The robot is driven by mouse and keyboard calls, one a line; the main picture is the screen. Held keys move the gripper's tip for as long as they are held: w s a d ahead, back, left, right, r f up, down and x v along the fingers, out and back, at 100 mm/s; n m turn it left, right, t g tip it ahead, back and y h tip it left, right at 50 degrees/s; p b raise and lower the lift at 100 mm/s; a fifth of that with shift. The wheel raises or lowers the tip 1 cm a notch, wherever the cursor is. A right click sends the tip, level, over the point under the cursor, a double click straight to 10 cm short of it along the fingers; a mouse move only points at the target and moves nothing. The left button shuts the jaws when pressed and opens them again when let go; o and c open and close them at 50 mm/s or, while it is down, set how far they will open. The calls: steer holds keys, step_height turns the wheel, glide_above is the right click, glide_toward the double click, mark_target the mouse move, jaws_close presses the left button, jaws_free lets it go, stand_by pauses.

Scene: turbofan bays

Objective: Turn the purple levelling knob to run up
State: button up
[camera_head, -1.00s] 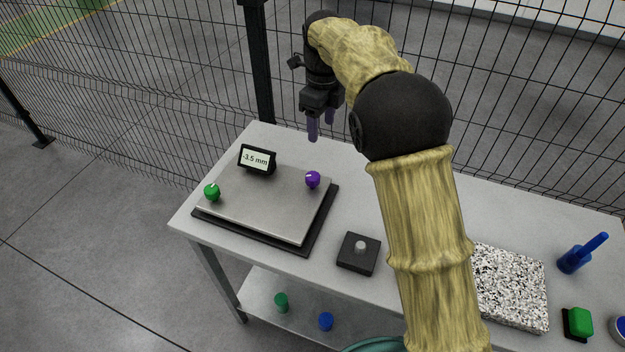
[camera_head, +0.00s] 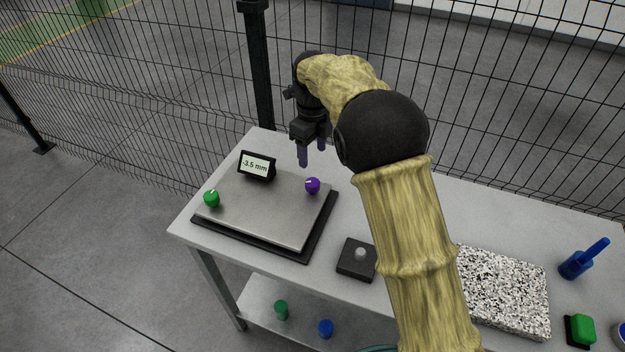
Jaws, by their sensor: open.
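The purple levelling knob (camera_head: 312,186) sits at the right back corner of a grey metal plate (camera_head: 262,211) and carries a light pointer mark. A small display (camera_head: 257,167) at the back of the plate reads -3.5 mm. A green knob (camera_head: 211,198) sits at the plate's left corner. My gripper (camera_head: 312,158) points down with its two purplish fingers apart and empty. It appears above and just behind the purple knob, not touching it.
A dark box with a grey button (camera_head: 357,259) stands right of the plate. Further right are a speckled slab (camera_head: 503,292), a blue handled tool (camera_head: 583,259) and a green block (camera_head: 580,329). A wire fence (camera_head: 430,110) runs behind the table.

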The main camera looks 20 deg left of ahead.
mark_target(313, 181)
step_height(313, 181, down, 11)
steer(key=shift+f+p, duration=0.1)
steer(key=shift+p, duration=0.5)
steer(key=shift+c, duration=0.2)
steer(key=c, duration=1)
